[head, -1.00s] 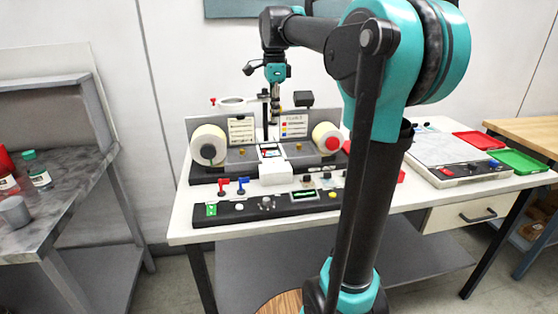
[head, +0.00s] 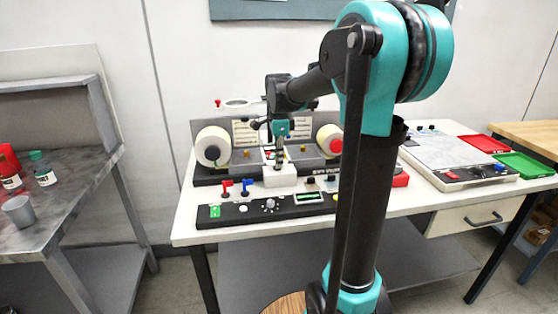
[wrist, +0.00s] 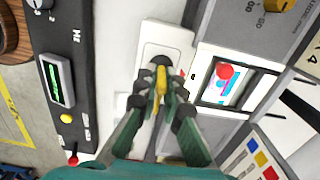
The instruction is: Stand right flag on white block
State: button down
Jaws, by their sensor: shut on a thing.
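The white block (head: 280,177) is at the front middle of the label machine. My gripper (wrist: 160,90) is shut on a narrow yellow piece, which appears to be the right flag (wrist: 161,76). Its lower part is hidden by the fingers, so I cannot tell whether it is upright or tilted. In the head view my gripper (head: 279,162) is down at the block, and the flag is too small to make out there.
A dark control panel (head: 245,213) with a green display (wrist: 57,80) lies in front of the block. Red (head: 227,187) and blue (head: 246,187) levers stand on its left. Label rolls flank the block left (head: 211,147) and right (head: 328,139).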

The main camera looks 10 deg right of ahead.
jog(key=shift+f, duration=0.15)
jog(key=c, duration=1.6)
grip_release()
jog(key=shift+c, duration=0.2)
notch_tip(320, 180, up, 12)
jog(key=shift+r, duration=0.15)
